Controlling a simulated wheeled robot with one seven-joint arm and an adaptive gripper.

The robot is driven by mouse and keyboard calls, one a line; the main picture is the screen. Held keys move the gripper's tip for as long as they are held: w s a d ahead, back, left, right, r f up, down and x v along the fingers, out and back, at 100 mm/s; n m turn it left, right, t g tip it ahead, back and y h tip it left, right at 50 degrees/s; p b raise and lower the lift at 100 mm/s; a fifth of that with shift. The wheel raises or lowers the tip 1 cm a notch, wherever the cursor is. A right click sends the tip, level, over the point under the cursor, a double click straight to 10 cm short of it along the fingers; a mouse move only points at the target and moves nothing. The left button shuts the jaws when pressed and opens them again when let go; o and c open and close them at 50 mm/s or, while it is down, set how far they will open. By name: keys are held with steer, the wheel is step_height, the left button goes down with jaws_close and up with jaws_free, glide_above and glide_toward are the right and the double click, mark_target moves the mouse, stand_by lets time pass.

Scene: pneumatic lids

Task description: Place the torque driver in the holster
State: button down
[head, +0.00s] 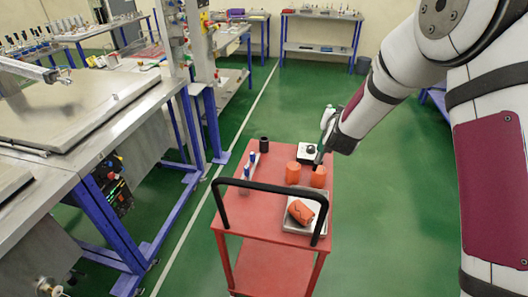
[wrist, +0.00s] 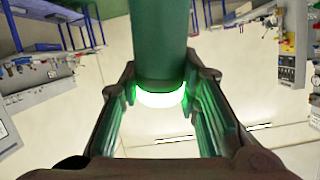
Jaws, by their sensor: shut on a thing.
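My gripper (wrist: 160,82) is shut on a dark green cylinder, which I take to be the torque driver (wrist: 158,35). Its near end has a glowing pale green ring. In the head view my gripper (head: 326,141) is above the back right of the red cart, and a small white and green part of the driver (head: 327,115) shows by the fingers. The rest of the driver is hard to make out there. A black upright cylinder (head: 264,144), possibly the holster, stands at the cart's back left corner, left of my gripper and apart from it.
The red cart (head: 259,193) bears orange cylinders (head: 292,173), a white box with a black knob (head: 308,152), blue-capped bottles (head: 249,162) and a grey tray (head: 291,224) with an orange item. A black handle (head: 270,188) arches over its front. A metal workbench (head: 60,150) stands left.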

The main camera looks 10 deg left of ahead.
steer(key=w+a+r+n+t, duration=0.1)
steer(key=a+r, duration=0.5)
steer(key=a, duration=0.2)
steer(key=w+a+r+n+t, duration=0.1)
steer(key=a+r+t, duration=0.1)
steer(key=a+r, duration=0.4)
steer(key=shift+a+t, duration=0.3)
steer(key=shift+a, duration=0.95)
